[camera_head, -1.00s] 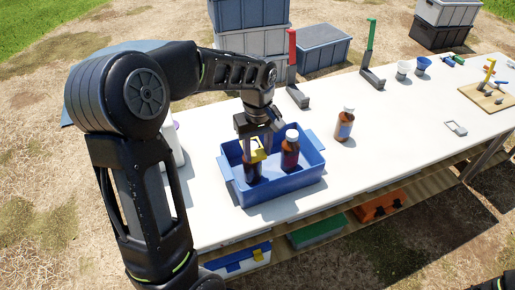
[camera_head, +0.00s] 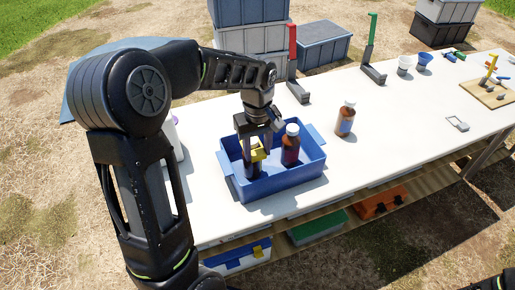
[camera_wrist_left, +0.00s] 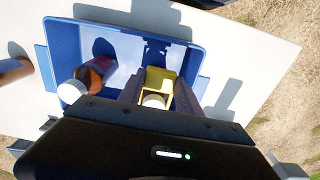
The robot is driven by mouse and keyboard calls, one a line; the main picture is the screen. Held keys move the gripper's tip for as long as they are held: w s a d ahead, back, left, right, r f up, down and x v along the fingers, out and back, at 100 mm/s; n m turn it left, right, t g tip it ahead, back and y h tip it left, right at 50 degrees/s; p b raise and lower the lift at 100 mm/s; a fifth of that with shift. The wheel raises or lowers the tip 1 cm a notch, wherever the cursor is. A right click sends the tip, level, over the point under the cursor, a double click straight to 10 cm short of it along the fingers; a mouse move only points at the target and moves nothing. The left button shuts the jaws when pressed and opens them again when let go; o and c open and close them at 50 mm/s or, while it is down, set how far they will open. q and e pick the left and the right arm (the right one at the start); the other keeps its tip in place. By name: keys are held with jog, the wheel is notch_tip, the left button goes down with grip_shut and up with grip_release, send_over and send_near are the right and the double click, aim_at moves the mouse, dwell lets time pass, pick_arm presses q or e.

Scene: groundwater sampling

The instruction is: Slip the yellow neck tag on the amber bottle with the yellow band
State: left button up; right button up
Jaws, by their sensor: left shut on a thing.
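My left gripper (camera_head: 257,140) is shut on the yellow neck tag (camera_wrist_left: 158,78), pointing down over the blue crate (camera_head: 270,188). The tag is low over an amber bottle (camera_head: 252,170) standing in the crate's left part. In the left wrist view, that bottle's white cap (camera_wrist_left: 153,101) shows at the tag's opening, between the fingers. I cannot tell how far down the neck the tag sits. The bottle's band is hidden or too small to make out. My right gripper is not in view.
A second amber bottle (camera_head: 291,146) with a white cap stands in the crate, close right of the gripper. Another amber bottle (camera_head: 345,119) with a bluish label stands on the white table (camera_head: 400,130). Red (camera_head: 293,70) and green (camera_head: 371,50) upright stands are behind.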

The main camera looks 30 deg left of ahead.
pick_arm(q)
jog(key=o, duration=1.1)
jog(key=shift+c, duration=0.2)
notch_tip(320, 180, up, 8)
jog(key=shift+f, duration=0.1)
dwell(0.7)
